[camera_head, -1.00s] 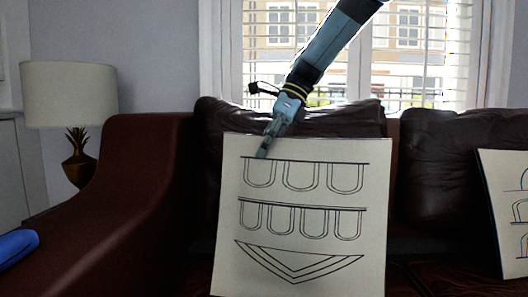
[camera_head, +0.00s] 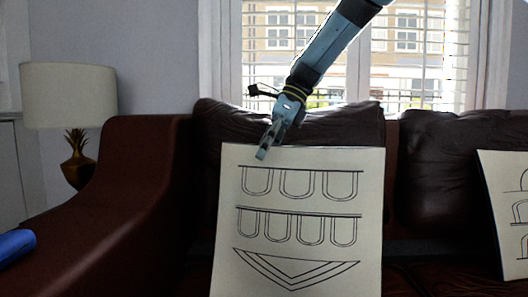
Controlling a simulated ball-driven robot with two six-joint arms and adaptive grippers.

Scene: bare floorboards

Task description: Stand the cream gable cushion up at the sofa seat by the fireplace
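The cream gable cushion (camera_head: 297,200) stands in the middle of the camera_head view, its face with dark arch and chevron lines towards me. It is on the sofa, in front of a dark back cushion (camera_head: 345,120). Its lower edge is cut off by the frame. My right gripper (camera_head: 266,148) comes down from the upper right to the cushion's top edge, left of its middle. One fingertip overlaps the cushion's face; the fingers look slightly apart, and whether they touch it is unclear. No fireplace shows.
The dark red sofa arm (camera_head: 125,180) rises at left. A lamp with a cream shade (camera_head: 69,95) stands behind it. Another patterned cushion (camera_head: 502,215) is at the right edge. A window with blinds (camera_head: 425,60) is behind the sofa.

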